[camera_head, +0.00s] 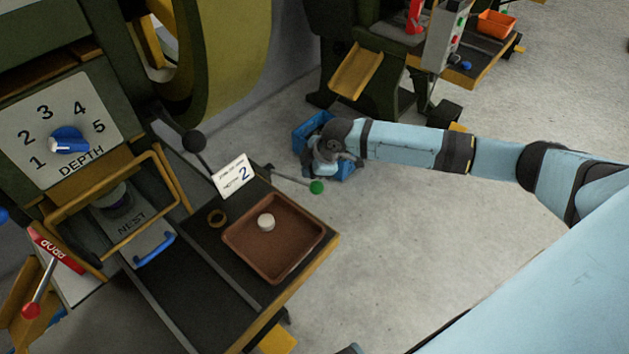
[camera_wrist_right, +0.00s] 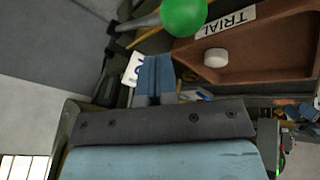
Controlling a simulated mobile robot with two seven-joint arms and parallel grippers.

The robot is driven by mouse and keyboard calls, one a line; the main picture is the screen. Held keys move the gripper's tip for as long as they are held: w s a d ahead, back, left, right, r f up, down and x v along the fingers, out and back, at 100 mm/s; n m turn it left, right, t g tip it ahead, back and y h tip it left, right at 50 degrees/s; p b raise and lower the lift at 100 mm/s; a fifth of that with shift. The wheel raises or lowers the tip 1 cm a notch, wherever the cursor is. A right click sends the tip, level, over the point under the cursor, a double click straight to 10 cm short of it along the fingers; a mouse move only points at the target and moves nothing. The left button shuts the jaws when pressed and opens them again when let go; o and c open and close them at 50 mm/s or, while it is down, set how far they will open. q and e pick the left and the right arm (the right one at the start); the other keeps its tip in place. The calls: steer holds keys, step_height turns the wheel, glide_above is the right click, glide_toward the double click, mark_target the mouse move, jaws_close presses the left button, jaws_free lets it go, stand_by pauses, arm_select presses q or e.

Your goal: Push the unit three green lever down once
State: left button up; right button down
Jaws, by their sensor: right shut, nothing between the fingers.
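A lever with a round green knob (camera_head: 316,187) sticks out from the far side of the near machine's table. The knob also shows at the top of the right wrist view (camera_wrist_right: 184,14). I cannot read a unit three label; the card beside the lever shows a 2. My right gripper (camera_head: 324,165) is just beyond the knob in the head view, its fingers hard to make out there. In the right wrist view its blue fingers (camera_wrist_right: 154,68) are together and empty, with a visible gap below the knob. My left gripper is not in view.
A brown tray (camera_head: 233,235) holding a white puck (camera_head: 266,222) sits on the table, beside a brass ring (camera_head: 216,217) and the card (camera_head: 234,176). A blue bin (camera_head: 303,136) stands behind my right wrist. A red-knobbed lever (camera_head: 32,310) is at left. Floor at right is open.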

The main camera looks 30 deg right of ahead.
mark_target(318, 185)
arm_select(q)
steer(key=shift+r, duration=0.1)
arm_select(e)
steer(key=shift+f, duration=0.1)
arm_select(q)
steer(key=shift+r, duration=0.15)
arm_select(e)
steer(key=shift+s+f, duration=0.1)
steer(key=shift+f, duration=0.2)
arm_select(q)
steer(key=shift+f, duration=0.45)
arm_select(e)
steer(key=shift+s+d+f, duration=0.1)
steer(key=shift+s+f, duration=0.2)
steer(key=shift+f, duration=0.5)
steer(key=shift+s+d+f, duration=0.15)
steer(key=shift+s+f, duration=0.15)
steer(key=shift+f, duration=0.45)
steer(key=shift+s+d+f, duration=0.1)
steer(key=shift+s+f, duration=0.2)
steer(key=shift+f, duration=0.5)
stand_by(2.0)
